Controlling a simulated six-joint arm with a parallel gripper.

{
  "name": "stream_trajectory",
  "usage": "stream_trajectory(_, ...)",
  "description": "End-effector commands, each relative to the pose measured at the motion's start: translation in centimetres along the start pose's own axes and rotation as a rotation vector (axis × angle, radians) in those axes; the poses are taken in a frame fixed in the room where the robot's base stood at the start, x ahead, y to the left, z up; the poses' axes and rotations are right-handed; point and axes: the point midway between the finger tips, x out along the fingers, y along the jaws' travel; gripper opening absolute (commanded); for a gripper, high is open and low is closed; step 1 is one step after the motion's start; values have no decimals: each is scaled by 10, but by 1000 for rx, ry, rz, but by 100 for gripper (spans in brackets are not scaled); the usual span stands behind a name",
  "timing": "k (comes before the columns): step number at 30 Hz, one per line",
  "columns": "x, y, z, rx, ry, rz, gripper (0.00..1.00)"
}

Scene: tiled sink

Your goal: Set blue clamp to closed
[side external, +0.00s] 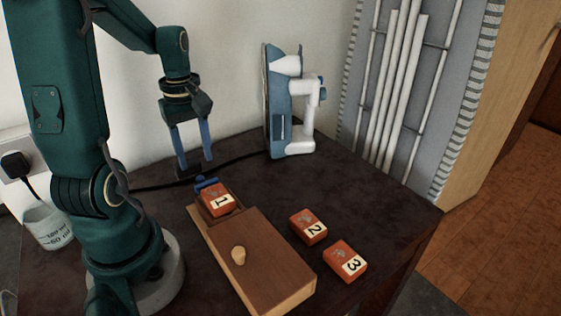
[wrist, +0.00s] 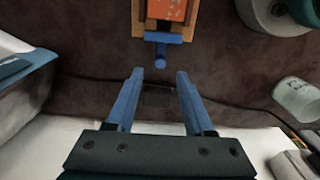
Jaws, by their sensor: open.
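The blue clamp (side external: 206,184) is a small piece with a rounded knob at the back end of the wooden box (side external: 262,262). In the wrist view the clamp (wrist: 163,38) lies across the box end, its knob pointing toward my fingers. I cannot tell whether it is open or closed. The orange block marked 1 (side external: 217,200) lies in the uncovered end of the box beside the clamp. My gripper (side external: 196,168) is open and empty, pointing down just behind the clamp. In the wrist view my blue fingertips (wrist: 160,74) are apart, with the knob just ahead between their lines.
Orange blocks marked 2 (side external: 309,226) and 3 (side external: 345,261) lie right of the box. A blue-white machine (side external: 289,105) stands behind. A black cable (side external: 240,158) runs behind the box. A cup (side external: 47,228) is at left.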

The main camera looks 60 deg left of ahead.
Motion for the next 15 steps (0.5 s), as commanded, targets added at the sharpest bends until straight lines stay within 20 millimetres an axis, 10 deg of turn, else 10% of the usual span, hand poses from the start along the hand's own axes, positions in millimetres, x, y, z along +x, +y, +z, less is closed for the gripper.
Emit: stream_trajectory(15, 48, -1, 0, 1, -1, 1, 52)
